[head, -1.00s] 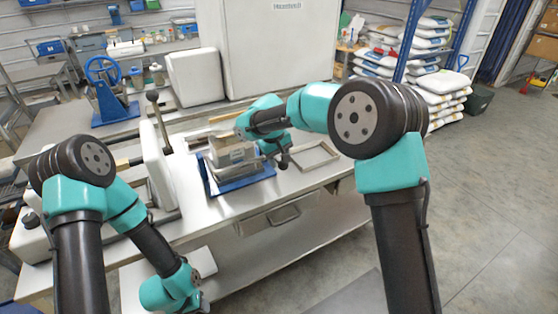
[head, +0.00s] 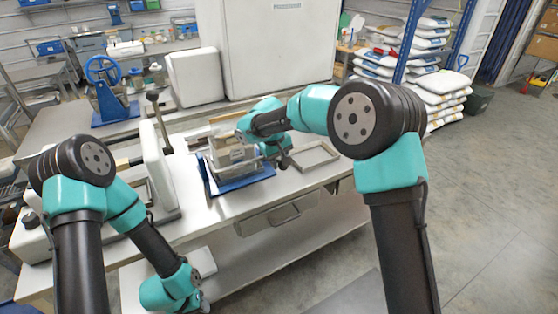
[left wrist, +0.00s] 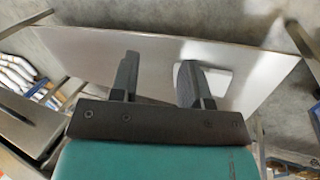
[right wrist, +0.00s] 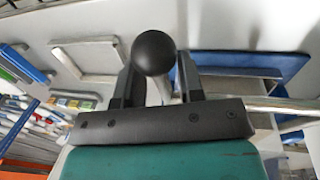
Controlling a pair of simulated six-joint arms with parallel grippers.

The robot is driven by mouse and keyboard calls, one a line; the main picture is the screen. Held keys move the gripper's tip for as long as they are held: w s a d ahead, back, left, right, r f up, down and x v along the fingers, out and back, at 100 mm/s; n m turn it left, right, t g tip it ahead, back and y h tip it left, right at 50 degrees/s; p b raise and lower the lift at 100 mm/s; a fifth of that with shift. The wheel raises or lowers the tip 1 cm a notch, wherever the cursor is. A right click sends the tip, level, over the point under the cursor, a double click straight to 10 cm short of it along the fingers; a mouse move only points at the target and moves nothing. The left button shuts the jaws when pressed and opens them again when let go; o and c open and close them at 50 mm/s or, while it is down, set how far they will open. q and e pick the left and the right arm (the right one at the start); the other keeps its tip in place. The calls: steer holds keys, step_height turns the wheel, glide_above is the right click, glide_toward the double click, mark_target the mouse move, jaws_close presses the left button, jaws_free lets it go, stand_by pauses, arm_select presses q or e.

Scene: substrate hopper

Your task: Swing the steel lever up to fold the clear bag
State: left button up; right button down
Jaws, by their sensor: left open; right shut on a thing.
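The blue-based fixture (head: 240,183) stands on the steel bench. The clear bag (head: 230,153) sits in it, upright, looking pale and see-through. My right gripper (head: 286,160) is at the fixture's right side. In the right wrist view the right gripper (right wrist: 157,72) is shut on the steel lever (right wrist: 162,90), just below its black ball knob (right wrist: 151,52). My own arm hides the lever in the head view. My left gripper (left wrist: 158,78) is open and empty, with its fingers apart. It hangs low by the bench's front, above the lower shelf.
An empty rectangular frame (head: 316,157) lies right of the fixture. A white machine with an upright lid (head: 156,165) stands to its left. A blue hand-wheel press (head: 104,88) is behind. A large white cabinet (head: 268,55) bounds the back. Clear bench top lies in front.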

steer(key=shift+w+a+r+g, duration=0.1)
steer(key=shift+w+r+g, duration=0.25)
steer(key=shift+r, duration=0.35)
steer(key=shift+r+g+h, duration=0.3)
steer(key=shift+r+g, duration=0.05)
steer(key=shift+r, duration=0.05)
